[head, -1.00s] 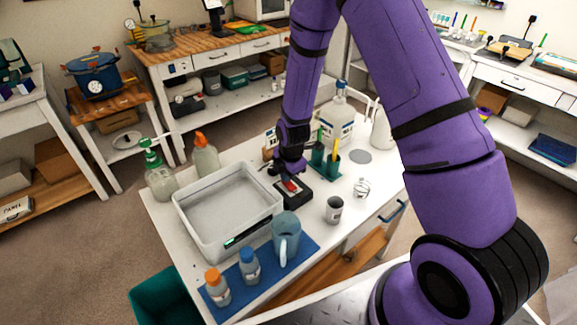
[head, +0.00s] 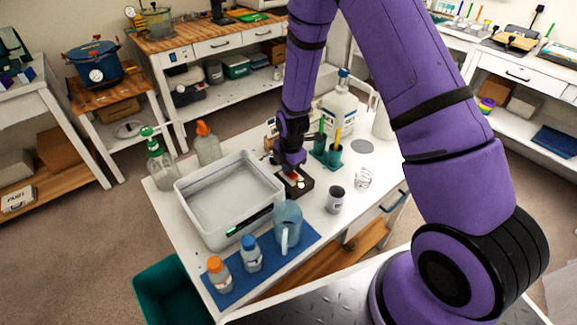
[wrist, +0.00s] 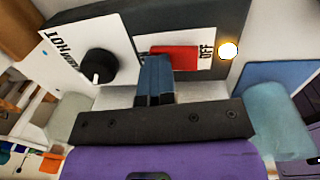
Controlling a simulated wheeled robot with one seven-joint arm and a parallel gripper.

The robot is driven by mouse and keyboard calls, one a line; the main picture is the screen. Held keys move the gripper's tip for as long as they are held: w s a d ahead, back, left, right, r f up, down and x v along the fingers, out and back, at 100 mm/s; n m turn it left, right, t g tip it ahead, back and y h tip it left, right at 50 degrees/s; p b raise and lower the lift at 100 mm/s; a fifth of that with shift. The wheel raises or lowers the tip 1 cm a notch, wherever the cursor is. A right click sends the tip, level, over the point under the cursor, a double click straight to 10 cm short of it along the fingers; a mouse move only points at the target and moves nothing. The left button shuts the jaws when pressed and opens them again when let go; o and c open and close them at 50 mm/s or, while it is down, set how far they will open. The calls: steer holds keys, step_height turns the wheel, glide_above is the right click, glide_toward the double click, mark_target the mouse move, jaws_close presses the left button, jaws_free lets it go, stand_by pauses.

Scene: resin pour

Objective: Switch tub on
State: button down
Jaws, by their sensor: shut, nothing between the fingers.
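The white tub (head: 190,222) stands on the white table, with a small lit green display on its front right wall. Behind its right side sits a dark switch box (head: 306,187). In the wrist view, its red rocker switch (wrist: 174,53) lies beside an "OFF" label, and the round lamp (wrist: 228,51) glows warm white. My gripper (head: 291,171) is shut and empty, pointing down at the box. In the wrist view its fingertips (wrist: 154,62) overlap the rocker's edge; I cannot tell whether they touch it. A black knob (wrist: 99,66) is on a white panel marked "HOT".
A blue jug (head: 287,222) and two capped bottles stand on a blue mat (head: 240,284) in front. Spray bottles stand behind the tub.

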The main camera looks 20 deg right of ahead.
mark_target(293, 175)
steer(key=shift+s, duration=0.2)
steer(key=shift+s+d+r, duration=0.2)
steer(key=shift+s+d, duration=0.05)
steer(key=shift+s, duration=0.35)
steer(key=shift+r, duration=0.45)
step_height(293, 175, up, 13)
steer(key=s, duration=0.1)
steer(key=shift+s+d, duration=0.3)
steer(key=shift+s, duration=0.1)
steer(key=shift+w, duration=0.15)
steer(key=shift+w+a, duration=0.2)
steer(key=shift+w, duration=0.25)
steer(key=shift+f, duration=0.1)
steer(key=f, duration=0.4)
steer(key=w+f, duration=0.1)
steer(key=f, duration=0.4)
steer(key=w+f, duration=0.1)
steer(key=f, duration=0.3)
steer(key=shift+a+f, duration=0.3)
steer(key=shift+f, duration=0.1)
